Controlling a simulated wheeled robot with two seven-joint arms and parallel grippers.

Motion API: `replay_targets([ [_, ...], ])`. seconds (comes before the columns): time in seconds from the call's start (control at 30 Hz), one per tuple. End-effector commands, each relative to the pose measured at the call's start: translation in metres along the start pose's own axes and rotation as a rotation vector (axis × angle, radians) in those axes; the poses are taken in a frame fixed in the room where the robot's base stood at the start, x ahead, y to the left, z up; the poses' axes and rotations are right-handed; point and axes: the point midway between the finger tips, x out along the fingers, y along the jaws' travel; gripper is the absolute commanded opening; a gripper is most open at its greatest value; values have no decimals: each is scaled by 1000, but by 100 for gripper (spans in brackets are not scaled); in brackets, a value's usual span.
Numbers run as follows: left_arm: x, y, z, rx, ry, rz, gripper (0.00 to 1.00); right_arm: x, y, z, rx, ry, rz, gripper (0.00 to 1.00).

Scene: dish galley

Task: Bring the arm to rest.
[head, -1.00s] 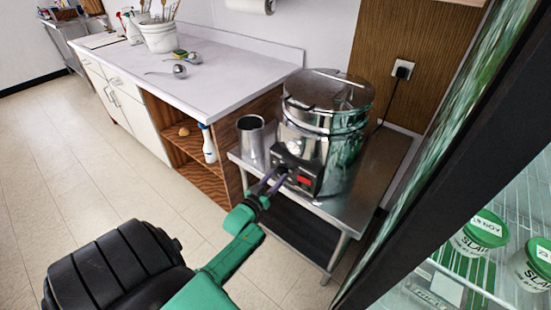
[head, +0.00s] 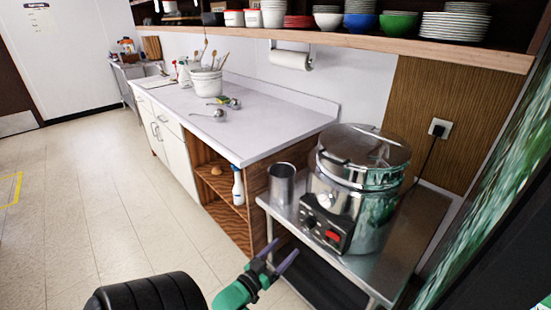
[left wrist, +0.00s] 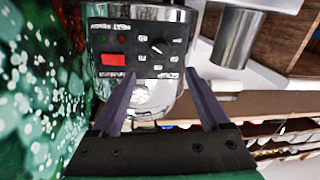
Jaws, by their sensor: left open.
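My left gripper (head: 278,258) is open and empty, low in front of the steel stand in the head view. It also shows in the left wrist view (left wrist: 162,88), its two dark fingers spread with the soup kettle's control box beyond them. The kettle (head: 358,190) is shiny steel with a closed lid and stands on the steel stand (head: 425,215). Its control box (head: 325,226) has a red switch and a dark knob. The fingers look apart from the box. My right gripper is not in view.
A steel cylinder (head: 281,184) stands beside the kettle. The white counter (head: 265,125) holds ladles (head: 219,115) and a utensil bucket (head: 207,82). A shelf (head: 430,50) with bowls and plates runs above. A dark-framed glass door (head: 500,190) is close on the right. The floor (head: 70,200) at left is clear.

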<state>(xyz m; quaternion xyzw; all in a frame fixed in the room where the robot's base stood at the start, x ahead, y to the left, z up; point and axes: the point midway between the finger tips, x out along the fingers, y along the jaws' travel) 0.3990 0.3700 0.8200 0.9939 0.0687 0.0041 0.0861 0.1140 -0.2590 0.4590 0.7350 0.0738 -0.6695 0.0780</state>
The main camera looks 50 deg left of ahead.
Motion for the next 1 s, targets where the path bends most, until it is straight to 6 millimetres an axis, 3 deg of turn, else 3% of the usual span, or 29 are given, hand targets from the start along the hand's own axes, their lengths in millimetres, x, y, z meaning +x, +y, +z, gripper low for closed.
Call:
replay_targets([
  [0.1,-26,-1,2,-1,-2,-1,79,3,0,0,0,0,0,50],
  [0.2,-36,0,0,-2,0,-1,79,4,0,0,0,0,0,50],
  [0.8,-38,0,1,-1,-2,0,79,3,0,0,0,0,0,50],
  [0.87,-38,0,10,0,-25,-4,79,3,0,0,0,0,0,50],
  [0.9,-40,0,24,3,-62,-8,79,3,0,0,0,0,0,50],
  [0.97,-44,1,57,10,-149,-16,79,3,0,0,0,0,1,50],
  [1.0,-49,3,87,20,-230,-20,79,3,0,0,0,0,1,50],
])
